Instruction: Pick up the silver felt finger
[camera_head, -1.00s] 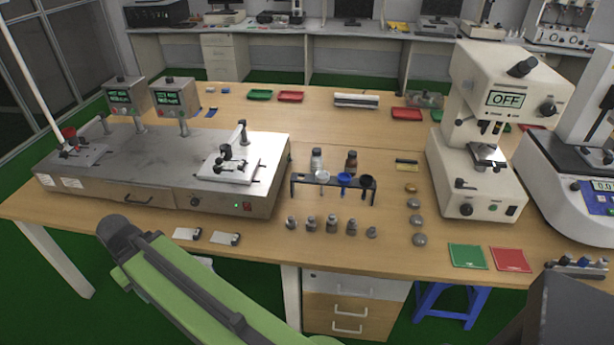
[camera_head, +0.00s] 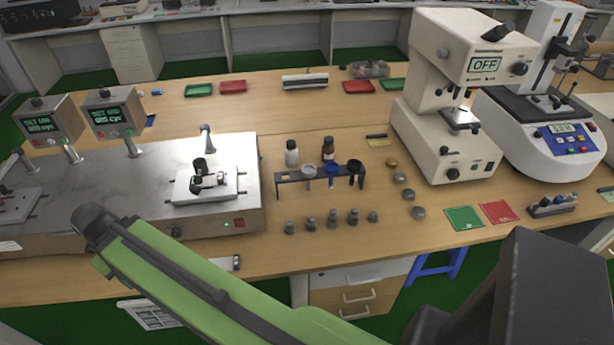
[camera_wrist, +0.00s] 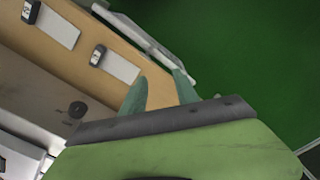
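A pale silvery-white cup-topped piece (camera_head: 309,171) sits in the left place of a small black rack (camera_head: 290,181). A blue piece (camera_head: 333,170) and a black one (camera_head: 355,167) sit beside it. It looks like the silver felt finger, but I cannot tell for sure. Several small grey metal pieces (camera_head: 333,218) stand in a row in front of the rack. My gripper (camera_wrist: 159,77) shows in the wrist view, its two greenish fingers apart with nothing between them. It is near the table's front edge, away from the rack. The head view does not show its fingers.
A grey metal rubbing machine (camera_head: 235,155) stands left of the rack. A white bottle (camera_head: 292,153) and a brown bottle (camera_head: 328,149) stand behind it. Grey round pieces (camera_head: 401,179) and a white tester (camera_head: 442,140) are to the right. A pale strip (camera_wrist: 122,68) lies near the table edge.

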